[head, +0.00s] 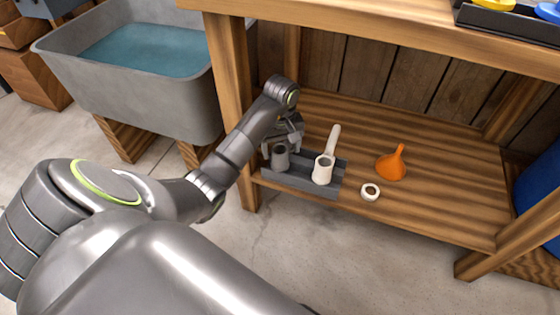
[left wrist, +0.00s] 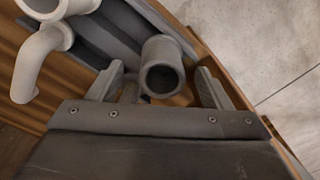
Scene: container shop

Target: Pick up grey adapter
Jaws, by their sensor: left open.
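The grey adapter (head: 280,158) is a short hollow tube standing at the left end of a dark grey holder (head: 312,186) on the lower wooden shelf. In the left wrist view the grey adapter (left wrist: 160,52) shows its round opening between the two fingers. My left gripper (head: 284,143) is open, its fingers on either side of the adapter; I cannot tell whether they touch it. In the left wrist view my left gripper (left wrist: 160,84) spans the bottom of the picture. My right gripper is not in view.
An orange funnel (head: 391,165) and a white ring (head: 370,191) lie to the right. A grey water basin (head: 150,103) stands left; the workbench top (head: 370,25) overhangs the shelf.

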